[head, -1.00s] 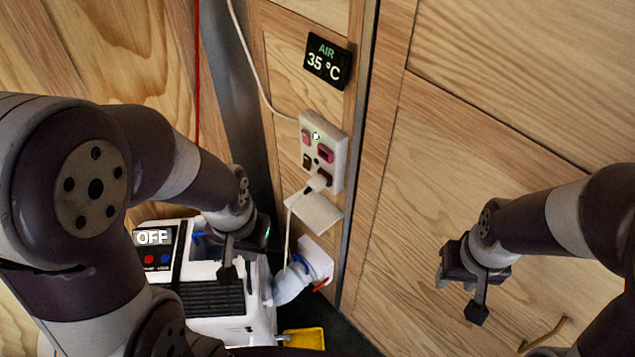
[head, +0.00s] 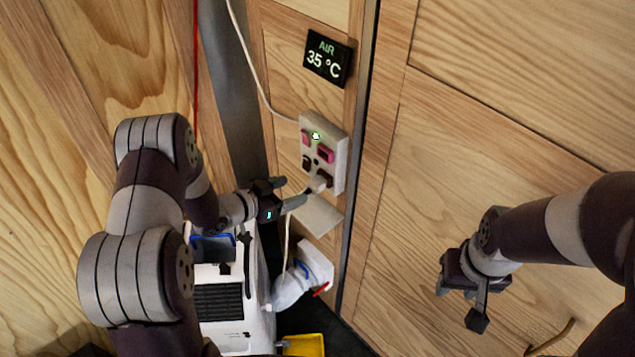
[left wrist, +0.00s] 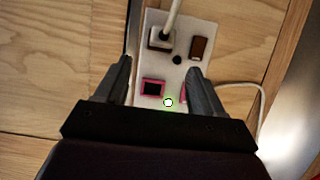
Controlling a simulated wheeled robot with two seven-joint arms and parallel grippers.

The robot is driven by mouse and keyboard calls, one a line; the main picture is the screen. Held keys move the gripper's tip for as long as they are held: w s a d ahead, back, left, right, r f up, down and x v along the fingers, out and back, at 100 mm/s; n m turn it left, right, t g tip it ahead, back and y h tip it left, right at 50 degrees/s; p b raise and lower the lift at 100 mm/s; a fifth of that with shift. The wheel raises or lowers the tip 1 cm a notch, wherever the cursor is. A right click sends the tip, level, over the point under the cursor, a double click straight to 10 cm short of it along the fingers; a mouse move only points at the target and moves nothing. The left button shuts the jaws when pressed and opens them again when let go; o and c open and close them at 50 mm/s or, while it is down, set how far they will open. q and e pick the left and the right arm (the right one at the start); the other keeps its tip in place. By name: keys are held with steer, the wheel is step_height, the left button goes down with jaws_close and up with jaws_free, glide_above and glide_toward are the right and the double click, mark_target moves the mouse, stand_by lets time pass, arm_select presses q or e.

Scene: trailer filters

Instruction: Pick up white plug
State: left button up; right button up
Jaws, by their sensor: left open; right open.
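The white plug (head: 317,184) sits in the lower part of the white socket panel (head: 338,150) on the wooden wall, with its white cord hanging down. In the left wrist view the plug (left wrist: 161,38) is at the top of the panel, its cord running up. My left gripper (head: 290,191) is open, just left of the plug, its fingers pointing at it. In the left wrist view the fingertips (left wrist: 158,66) spread apart, with the plug beyond them and nothing between them. My right gripper (head: 460,302) is open and empty, far to the right, before the wooden panels.
A small white ledge (head: 318,214) juts out under the socket panel. A white machine (head: 222,322) stands below my left arm. A white bag-like item (head: 290,290) and a yellow tray (head: 304,345) lie beside it. A display (head: 328,59) reads 35 °C.

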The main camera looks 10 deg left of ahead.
mark_target(315, 182)
arm_select(q)
steer(key=p+x, duration=0.2)
steer(key=x, duration=0.6)
steer(key=shift+w+f, duration=0.15)
steer(key=shift+f, duration=0.05)
steer(key=c, duration=1.2)
steer(key=shift+a+r, duration=0.1)
steer(key=shift+r, duration=0.05)
steer(key=shift+o, duration=0.2)
steer(key=shift+s+a+r, duration=0.2)
steer(key=shift+s+r, duration=0.05)
steer(key=shift+s, duration=0.1)
steer(key=v, duration=0.5)
steer(key=r+b+v, duration=0.1)
steer(key=v, duration=0.4)
steer(key=b+v, duration=0.1)
steer(key=v, duration=0.4)
steer(key=shift+w+d+r, duration=0.25)
steer(key=shift+r, duration=0.15)
jaws_close()
